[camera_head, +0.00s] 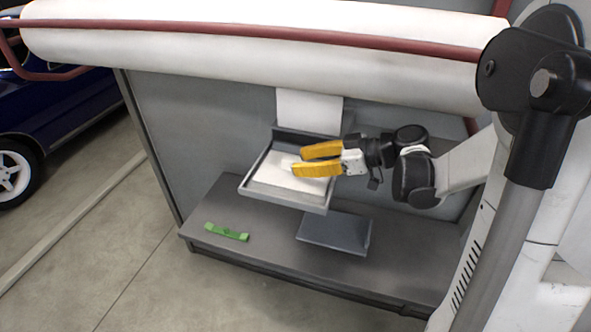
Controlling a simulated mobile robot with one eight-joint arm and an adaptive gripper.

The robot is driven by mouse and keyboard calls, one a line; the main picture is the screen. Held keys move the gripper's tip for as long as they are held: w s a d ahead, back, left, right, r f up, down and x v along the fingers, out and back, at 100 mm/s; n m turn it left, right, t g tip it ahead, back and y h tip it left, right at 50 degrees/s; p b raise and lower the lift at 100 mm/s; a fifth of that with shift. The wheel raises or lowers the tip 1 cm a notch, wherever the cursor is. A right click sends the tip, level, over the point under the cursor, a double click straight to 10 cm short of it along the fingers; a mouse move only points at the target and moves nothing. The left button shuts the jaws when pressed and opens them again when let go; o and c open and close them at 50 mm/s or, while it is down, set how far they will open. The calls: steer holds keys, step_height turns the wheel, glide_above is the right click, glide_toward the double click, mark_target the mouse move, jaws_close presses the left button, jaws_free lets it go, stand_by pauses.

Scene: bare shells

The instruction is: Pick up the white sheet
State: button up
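A white sheet (278,180) lies in a shallow grey tray (281,201) with a raised rim, near the middle of the head view. A second white panel or sheet (308,108) stands upright behind the tray, its top hidden by the white roll above. My gripper (297,162), with yellow fingers, reaches in from the right over the tray. The two fingers look apart, with a narrow gap and nothing clearly between them. They hide part of the sheet; I cannot tell whether they touch it.
The tray stands on a grey stand (335,232) on a grey bench (270,238). A green object (226,232) lies at the bench's left. A large white roll with a red bar (250,35) crosses above. A blue car (60,110) is at far left; the floor between is clear.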

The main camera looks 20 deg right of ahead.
steer(key=shift+x, duration=1.1)
steer(key=shift+c, duration=0.5)
jaws_close()
